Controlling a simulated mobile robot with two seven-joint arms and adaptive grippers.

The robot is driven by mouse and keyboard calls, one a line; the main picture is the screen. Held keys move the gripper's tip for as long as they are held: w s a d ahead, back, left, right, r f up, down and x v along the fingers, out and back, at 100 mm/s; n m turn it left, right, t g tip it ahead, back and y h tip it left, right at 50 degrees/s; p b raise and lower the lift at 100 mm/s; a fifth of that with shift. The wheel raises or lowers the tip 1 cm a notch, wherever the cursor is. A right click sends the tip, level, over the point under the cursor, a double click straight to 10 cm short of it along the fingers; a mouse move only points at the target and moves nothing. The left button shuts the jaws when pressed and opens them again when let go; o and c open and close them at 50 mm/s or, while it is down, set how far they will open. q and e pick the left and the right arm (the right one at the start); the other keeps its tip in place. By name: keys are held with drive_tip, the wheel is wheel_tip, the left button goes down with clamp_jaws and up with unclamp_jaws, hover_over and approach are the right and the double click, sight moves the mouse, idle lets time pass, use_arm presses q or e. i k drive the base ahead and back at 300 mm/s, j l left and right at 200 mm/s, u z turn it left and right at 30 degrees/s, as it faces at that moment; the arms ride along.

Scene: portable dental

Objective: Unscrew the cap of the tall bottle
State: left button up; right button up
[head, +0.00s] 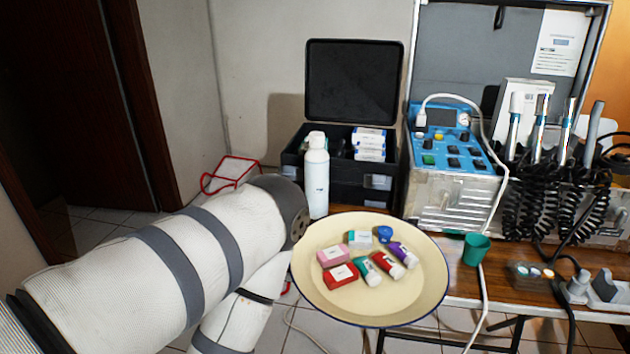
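The tall white bottle (316,182) stands upright on the table, left of centre, in front of the black case. Its white cap (316,140) sits on top of it. My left arm comes in from the left and bends close beside the bottle's lower part; I cannot tell whether it touches. Part of this arm folds back down toward the bottom of the picture. Neither my left nor my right gripper shows in the head view.
A round cream tray (310,292) with several small boxes and tubes is at the table's front edge. Behind stand an open black case (354,85) and a blue control unit (452,135). A green cup (476,249) and corded handpieces (540,125) are at the right.

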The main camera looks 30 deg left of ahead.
sight(316, 160)
drive_tip(key=j+z, duration=0.1)
drive_tip(key=j, duration=0.25)
drive_tip(key=k+j+z, duration=0.15)
drive_tip(key=j, duration=0.25)
drive_tip(key=j+z, duration=0.1)
drive_tip(key=j, duration=0.25)
drive_tip(key=k+j+z, duration=0.15)
drive_tip(key=j, duration=0.2)
drive_tip(key=j+z, duration=0.15)
drive_tip(key=j, duration=0.35)
drive_tip(key=j+z, duration=0.2)
drive_tip(key=j, duration=0.25)
drive_tip(key=k+j+z, duration=0.15)
drive_tip(key=j, duration=0.3)
drive_tip(key=j+z, duration=0.25)
drive_tip(key=j, duration=0.5)
drive_tip(key=j+z, duration=0.3)
drive_tip(key=j, duration=0.45)
